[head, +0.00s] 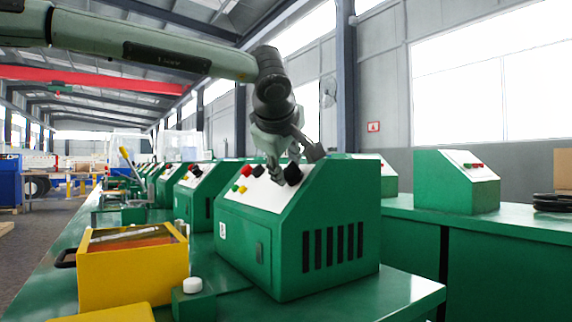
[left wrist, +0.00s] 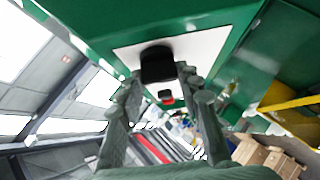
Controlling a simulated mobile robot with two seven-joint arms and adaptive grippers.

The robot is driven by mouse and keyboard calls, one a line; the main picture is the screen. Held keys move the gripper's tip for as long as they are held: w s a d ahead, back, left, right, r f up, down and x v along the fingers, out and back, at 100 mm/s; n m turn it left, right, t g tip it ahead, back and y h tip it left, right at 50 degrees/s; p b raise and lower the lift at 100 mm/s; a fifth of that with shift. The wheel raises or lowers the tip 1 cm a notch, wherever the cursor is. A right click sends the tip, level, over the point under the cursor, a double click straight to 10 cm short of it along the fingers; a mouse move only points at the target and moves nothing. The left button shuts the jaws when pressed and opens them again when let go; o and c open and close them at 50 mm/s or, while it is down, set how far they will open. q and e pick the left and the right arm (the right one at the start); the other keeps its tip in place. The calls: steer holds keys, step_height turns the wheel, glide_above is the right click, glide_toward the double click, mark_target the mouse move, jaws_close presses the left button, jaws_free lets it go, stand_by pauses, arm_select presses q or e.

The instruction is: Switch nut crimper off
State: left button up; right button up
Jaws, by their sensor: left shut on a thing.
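The nearest crimper (head: 295,230) is a green box with a white sloped panel (head: 262,195) carrying small red, yellow and green buttons and a black knob (head: 292,175). My left gripper (head: 283,172) reaches down from above onto the upper part of this panel, at the knob. In the left wrist view the black knob (left wrist: 157,64) stands on the white panel between the fingers of my left gripper (left wrist: 165,92), which is shut on it. A smaller red and black control (left wrist: 166,97) shows behind it. The knob's exact setting cannot be read. My right gripper is not in view.
More green crimpers (head: 198,190) stand in a row behind on the green bench. A yellow bin (head: 135,275) and a white round cap (head: 192,285) are left of the near crimper. Another crimper (head: 455,190) stands on the right bench. The front right bench corner (head: 395,295) is clear.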

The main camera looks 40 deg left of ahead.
arm_select(q)
steer(key=shift+a, duration=0.1)
steer(key=o, duration=1.2)
steer(key=shift+c, duration=0.2)
steer(key=v, duration=1.2)
steer(key=shift+s, duration=0.1)
